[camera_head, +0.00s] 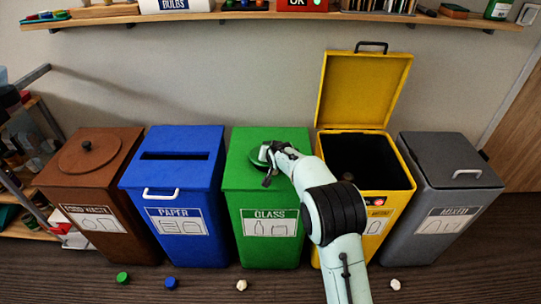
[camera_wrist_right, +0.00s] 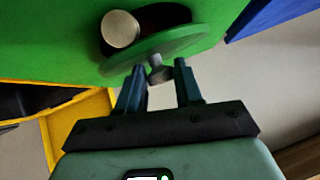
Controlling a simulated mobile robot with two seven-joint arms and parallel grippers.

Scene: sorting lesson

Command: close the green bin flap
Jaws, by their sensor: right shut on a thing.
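The green bin (camera_head: 236,190), labelled GLASS, stands in the middle of the row. Its round green flap (camera_wrist_right: 190,42) is swung aside in the right wrist view, and part of a dark opening (camera_wrist_right: 172,14) shows beside it. A pale round metallic thing (camera_wrist_right: 120,30) shows at that opening; I cannot tell what it is. My right gripper (camera_wrist_right: 158,84) is shut on the small grey knob (camera_wrist_right: 154,66) of the flap. In the head view my right gripper (camera_head: 268,162) is over the bin's top and hides much of the flap. My left gripper is not in view.
The yellow bin (camera_head: 398,150) to the right has its lid (camera_head: 362,90) raised, close to my right arm. Blue (camera_head: 190,140), brown (camera_head: 120,165) and grey (camera_head: 445,150) bins stand closed. A shelf (camera_head: 250,15) runs above. Several caps lie on the floor in front.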

